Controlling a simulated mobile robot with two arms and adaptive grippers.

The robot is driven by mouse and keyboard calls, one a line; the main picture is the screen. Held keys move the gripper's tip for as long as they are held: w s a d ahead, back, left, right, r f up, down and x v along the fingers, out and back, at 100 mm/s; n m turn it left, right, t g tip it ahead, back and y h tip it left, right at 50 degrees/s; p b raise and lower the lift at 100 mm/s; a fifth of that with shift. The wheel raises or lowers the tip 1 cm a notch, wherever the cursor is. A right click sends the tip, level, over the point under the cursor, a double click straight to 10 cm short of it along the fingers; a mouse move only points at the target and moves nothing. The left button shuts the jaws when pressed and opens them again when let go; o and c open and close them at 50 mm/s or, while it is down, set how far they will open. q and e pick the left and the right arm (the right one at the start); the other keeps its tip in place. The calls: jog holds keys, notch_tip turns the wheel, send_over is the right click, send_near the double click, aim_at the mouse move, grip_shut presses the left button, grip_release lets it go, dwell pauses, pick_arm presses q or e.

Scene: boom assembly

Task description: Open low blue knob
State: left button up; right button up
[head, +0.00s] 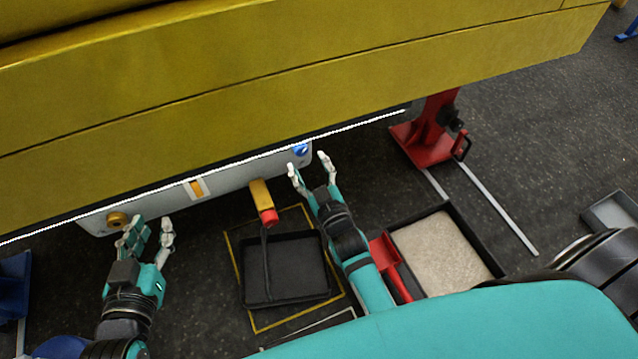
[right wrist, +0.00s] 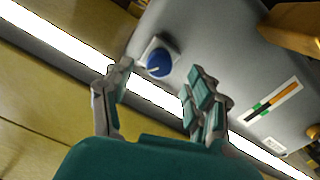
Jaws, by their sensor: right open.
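The blue knob (head: 300,149) is on the right end of the grey panel (head: 225,178) under the yellow boom. In the right wrist view the blue knob (right wrist: 159,63) is round, has a white pointer line and sits on a pale square plate. My right gripper (head: 307,163) is open just in front of the knob. In the right wrist view the knob shows between and beyond the fingers of my right gripper (right wrist: 157,76), with no clear contact. My left gripper (head: 149,230) is open and empty near the brass knob (head: 118,219) at the panel's left end.
A yellow handle with a red end (head: 263,200) sticks out from the panel. A black tray (head: 285,295) lies on the floor below it. A grit-filled tray (head: 478,235) and a red stand (head: 425,140) are to the right. The yellow boom (head: 300,95) overhangs the panel.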

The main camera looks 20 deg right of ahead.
jog(key=s, duration=0.7)
jog(key=shift+s, duration=0.25)
